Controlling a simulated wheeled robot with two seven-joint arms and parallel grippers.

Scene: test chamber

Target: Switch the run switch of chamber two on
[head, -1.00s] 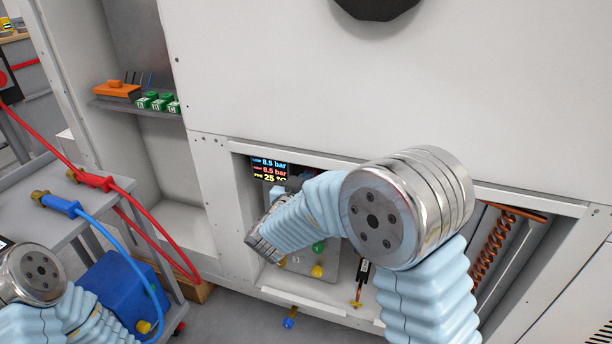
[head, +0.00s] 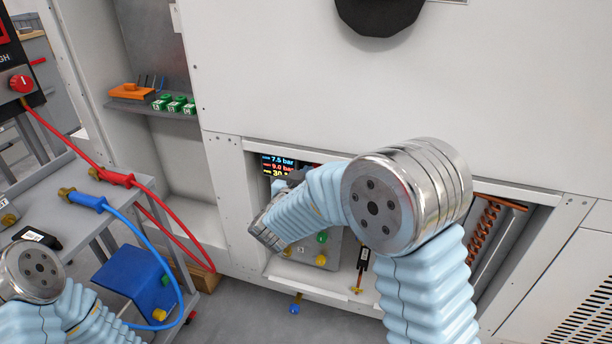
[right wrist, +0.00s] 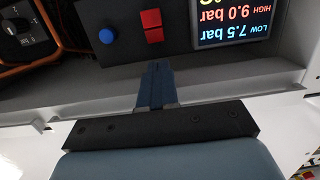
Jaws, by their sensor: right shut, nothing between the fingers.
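In the right wrist view, which is upside down, a red rocker-like switch (right wrist: 152,25) sits on a dark panel beside a blue button (right wrist: 107,36) and a lit display (right wrist: 232,22) reading LOW 7.5 bar, HIGH 9.0 bar. I see no label naming the run switch or chamber two. My right gripper (right wrist: 157,70) is shut and empty, its tips just short of the panel below the red switch; contact is not visible. In the head view the display (head: 279,165) shows in the recess, while my right arm hides most of the panel. My left gripper is out of view.
A trolley (head: 40,190) with red and blue hoses stands left. The cabinet front above is bare except for a black round part (head: 380,15).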

